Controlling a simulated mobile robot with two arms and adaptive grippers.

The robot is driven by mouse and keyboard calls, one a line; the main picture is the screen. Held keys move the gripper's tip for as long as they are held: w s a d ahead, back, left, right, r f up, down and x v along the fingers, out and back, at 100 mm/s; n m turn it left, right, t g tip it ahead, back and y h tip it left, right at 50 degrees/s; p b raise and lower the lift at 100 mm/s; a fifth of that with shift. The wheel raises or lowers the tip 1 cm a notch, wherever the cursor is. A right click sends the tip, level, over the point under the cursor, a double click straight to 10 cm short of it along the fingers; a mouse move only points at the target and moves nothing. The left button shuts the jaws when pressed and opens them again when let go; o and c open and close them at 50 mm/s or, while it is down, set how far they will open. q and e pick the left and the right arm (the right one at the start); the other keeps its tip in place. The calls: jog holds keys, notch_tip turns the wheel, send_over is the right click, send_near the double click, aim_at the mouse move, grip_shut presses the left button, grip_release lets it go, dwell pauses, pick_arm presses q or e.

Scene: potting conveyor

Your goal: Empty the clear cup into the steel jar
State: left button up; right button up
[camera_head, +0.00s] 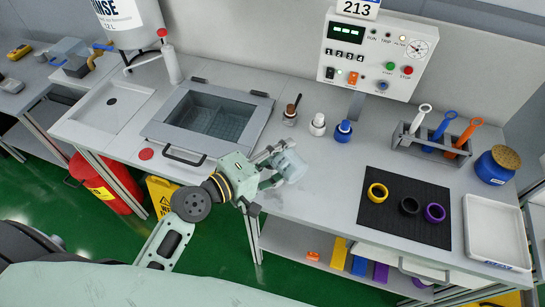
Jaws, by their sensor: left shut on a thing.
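My left gripper (272,168) reaches in from the lower left over the front of the bench. It is shut on a pale, see-through cup (292,164), which looks like the clear cup. The cup appears tilted and held above the bench top; its contents cannot be made out. I cannot pick out a steel jar with certainty. My right gripper does not show.
A white bottle (318,125) and a blue bottle (343,132) stand behind the cup. A sink (158,134) lies left. A black mat (410,180) with coloured rings, a white tray (497,225), a rack (435,147) and a corked blue jar (492,172) lie right.

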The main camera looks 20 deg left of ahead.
pick_arm(q)
jog(key=shift+w+r+n+p, duration=0.15)
jog(key=shift+w+n+p, duration=0.05)
jog(key=shift+n+p, duration=0.35)
